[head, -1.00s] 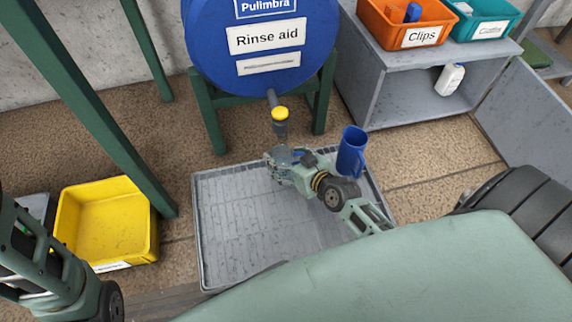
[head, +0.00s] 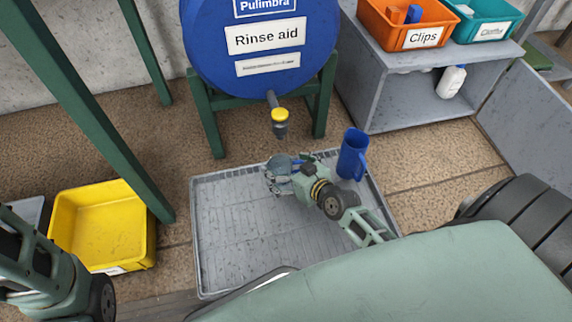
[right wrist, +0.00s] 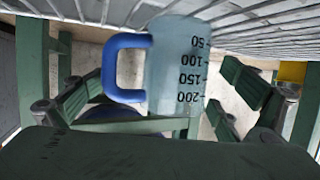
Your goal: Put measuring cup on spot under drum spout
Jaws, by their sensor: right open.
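The measuring cup (right wrist: 176,70) is clear with a blue handle and dark volume marks. In the right wrist view it stands with its base at the grey slatted tray (right wrist: 255,25). In the head view the cup (head: 281,163) is small and partly hidden by my right gripper (head: 275,181), below the drum spout (head: 280,122) in the picture. My right gripper (right wrist: 165,98) is open, with one finger on each side of the cup and visible gaps. The blue drum (head: 262,40) reads "Rinse aid". The exact spot cannot be made out. My left gripper is not in view.
A blue jug (head: 352,153) stands at the tray's right edge, close to my right arm. The drum rests on a green stand (head: 208,115). A yellow bin (head: 102,225) is at left. A grey shelf (head: 395,95) with bins is at right. The tray's left half is clear.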

